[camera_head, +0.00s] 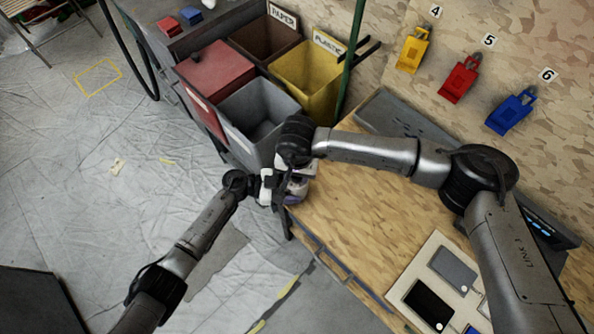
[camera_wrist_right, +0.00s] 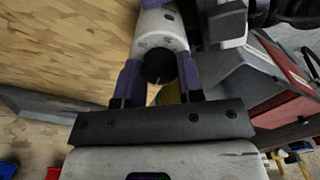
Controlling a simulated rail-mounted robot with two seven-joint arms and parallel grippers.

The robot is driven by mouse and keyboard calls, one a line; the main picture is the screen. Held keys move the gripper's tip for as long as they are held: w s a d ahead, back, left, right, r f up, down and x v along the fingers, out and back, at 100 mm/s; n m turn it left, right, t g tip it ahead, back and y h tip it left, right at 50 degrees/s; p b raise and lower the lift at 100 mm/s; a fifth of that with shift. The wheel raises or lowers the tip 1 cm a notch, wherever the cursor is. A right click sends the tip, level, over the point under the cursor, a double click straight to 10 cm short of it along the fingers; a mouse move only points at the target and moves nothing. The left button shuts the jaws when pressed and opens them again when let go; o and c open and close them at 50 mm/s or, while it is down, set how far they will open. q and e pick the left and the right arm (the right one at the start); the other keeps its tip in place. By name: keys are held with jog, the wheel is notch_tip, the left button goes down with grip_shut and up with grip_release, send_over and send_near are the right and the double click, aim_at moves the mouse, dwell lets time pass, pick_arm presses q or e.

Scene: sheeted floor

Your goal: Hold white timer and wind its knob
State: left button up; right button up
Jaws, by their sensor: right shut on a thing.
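The white timer (camera_wrist_right: 160,28) shows at the top of the right wrist view, a rounded white body with a round black knob (camera_wrist_right: 159,67) facing the camera. In the head view my right gripper (camera_head: 294,192) points down and hides most of the timer. My left gripper (camera_head: 268,187) comes in from the left, right beside it; its fingertips are hidden, so its grip cannot be told.
Below the grippers is the front left corner of the wooden table (camera_head: 350,220). A grey bin (camera_head: 262,110), a yellow bin (camera_head: 308,75) and a red bin (camera_head: 215,68) stand just behind. A pale board (camera_head: 412,283) with dark plates lies at the front right.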

jog(key=shift+m, duration=0.4)
jog(key=m, duration=0.5)
jog(key=shift+m, duration=0.3)
jog(key=m, duration=0.5)
jog(key=shift+m, duration=0.3)
jog(key=o, duration=0.9)
jog(key=shift+o, duration=0.2)
jog(key=shift+r, duration=0.1)
notch_tip(320, 180, up, 12)
